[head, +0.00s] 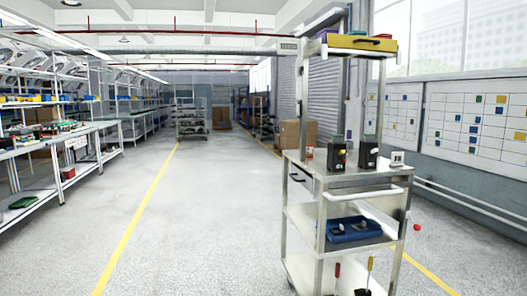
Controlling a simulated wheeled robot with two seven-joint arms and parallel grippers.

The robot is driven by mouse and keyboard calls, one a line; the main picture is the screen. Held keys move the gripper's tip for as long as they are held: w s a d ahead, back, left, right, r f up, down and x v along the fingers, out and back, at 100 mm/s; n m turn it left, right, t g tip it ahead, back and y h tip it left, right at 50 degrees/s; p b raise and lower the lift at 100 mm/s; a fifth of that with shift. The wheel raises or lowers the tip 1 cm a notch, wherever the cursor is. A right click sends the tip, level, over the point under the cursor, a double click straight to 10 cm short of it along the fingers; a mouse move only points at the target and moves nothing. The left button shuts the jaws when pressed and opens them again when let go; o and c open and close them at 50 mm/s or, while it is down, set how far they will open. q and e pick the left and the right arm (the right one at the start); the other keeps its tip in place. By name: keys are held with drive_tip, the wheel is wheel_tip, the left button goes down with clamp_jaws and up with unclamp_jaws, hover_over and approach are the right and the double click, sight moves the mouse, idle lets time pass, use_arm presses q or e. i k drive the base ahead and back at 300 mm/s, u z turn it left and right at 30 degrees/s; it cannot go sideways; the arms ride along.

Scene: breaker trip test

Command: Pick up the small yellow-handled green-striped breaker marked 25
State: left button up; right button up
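Neither of my grippers is in view. Two dark upright block-shaped devices stand on the steel cart's top (312,170). The left dark block (336,157) shows a small yellow spot, and the right dark block (369,154) has some green at its top. They are too small to tell whether either is a breaker, and no mark 25 can be read. A small pale item (397,158) stands to their right.
The cart's middle shelf holds a blue tray (352,230) with small items. A yellow bin (355,43) sits on its high shelf. Long benches (70,140) with several small items line the left. The floor (200,210) between is clear. Cartons (297,134) stand behind the cart.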

sight(335, 164)
drive_tip(key=u, duration=0.55)
drive_tip(key=i, duration=1.75)
drive_tip(key=z, duration=0.05)
